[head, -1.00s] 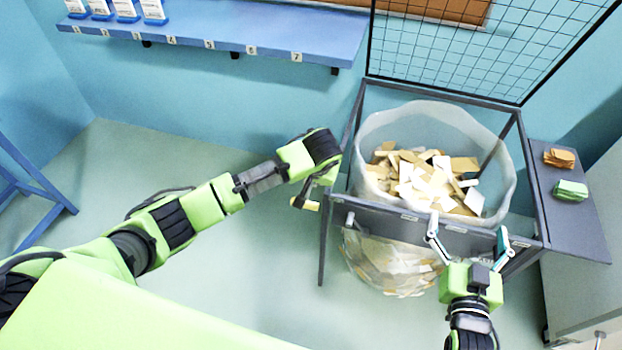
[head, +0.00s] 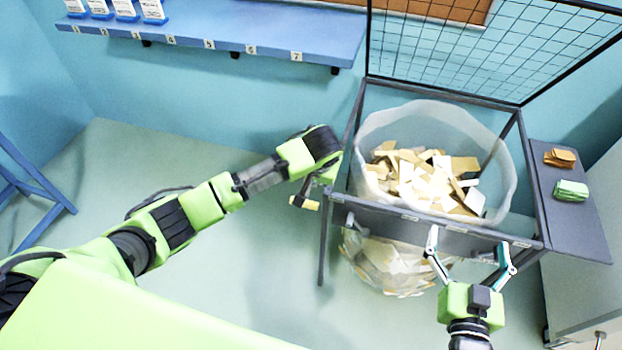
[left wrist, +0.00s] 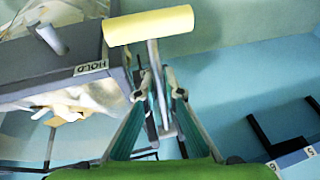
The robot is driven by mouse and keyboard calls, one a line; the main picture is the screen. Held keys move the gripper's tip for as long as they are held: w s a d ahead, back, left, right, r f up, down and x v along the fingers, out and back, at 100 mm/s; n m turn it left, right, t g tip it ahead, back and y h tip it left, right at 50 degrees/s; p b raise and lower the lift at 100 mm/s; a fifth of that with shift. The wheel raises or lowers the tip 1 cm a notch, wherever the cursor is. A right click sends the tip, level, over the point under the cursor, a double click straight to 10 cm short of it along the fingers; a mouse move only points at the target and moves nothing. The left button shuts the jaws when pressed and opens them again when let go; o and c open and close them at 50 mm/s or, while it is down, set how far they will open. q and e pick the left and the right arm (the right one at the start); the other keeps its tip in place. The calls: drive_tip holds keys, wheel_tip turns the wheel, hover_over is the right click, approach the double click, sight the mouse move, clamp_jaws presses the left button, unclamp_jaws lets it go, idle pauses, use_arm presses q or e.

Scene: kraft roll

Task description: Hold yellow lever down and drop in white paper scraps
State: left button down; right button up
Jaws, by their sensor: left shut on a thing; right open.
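The yellow lever (left wrist: 150,25) has a thick yellow handle on a metal rod; it also shows at the frame's left front corner in the head view (head: 310,205). My left gripper (left wrist: 160,85) is shut on the lever's rod, just below the handle. In the head view the left fingers are mostly hidden by the wrist. A clear bag (head: 505,180) hangs open in a dark metal frame (head: 455,233). White paper scraps (head: 474,201) lie in it among tan and cream ones. My right gripper (head: 468,243) is open and empty at the frame's front edge.
A dark side shelf (head: 590,225) right of the frame holds a brown bundle (head: 560,158) and a green-and-white bundle (head: 571,190). A wire mesh panel (head: 450,50) stands behind the bag. A blue numbered shelf (head: 220,28) runs along the wall.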

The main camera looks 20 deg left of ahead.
use_arm(q)
drive_tip(key=shift+w+d+r, duration=0.1)
drive_tip(key=shift+d+r, duration=0.1)
drive_tip(key=shift+r, duration=0.5)
drive_tip(key=shift+w+d+r, duration=0.1)
drive_tip(key=shift+d+r, duration=0.1)
drive_tip(key=shift+r, duration=0.5)
drive_tip(key=shift+w+d+r, duration=0.1)
drive_tip(key=shift+d+r, duration=0.1)
drive_tip(key=shift+r, duration=0.6)
drive_tip(key=c, duration=2.2)
unclamp_jaws()
drive_tip(key=shift+o, duration=0.5)
drive_tip(key=shift+s+d, duration=0.1)
drive_tip(key=shift+s, duration=0.05)
use_arm(e)
drive_tip(key=shift+s+d, duration=0.15)
drive_tip(key=shift+d, duration=0.15)
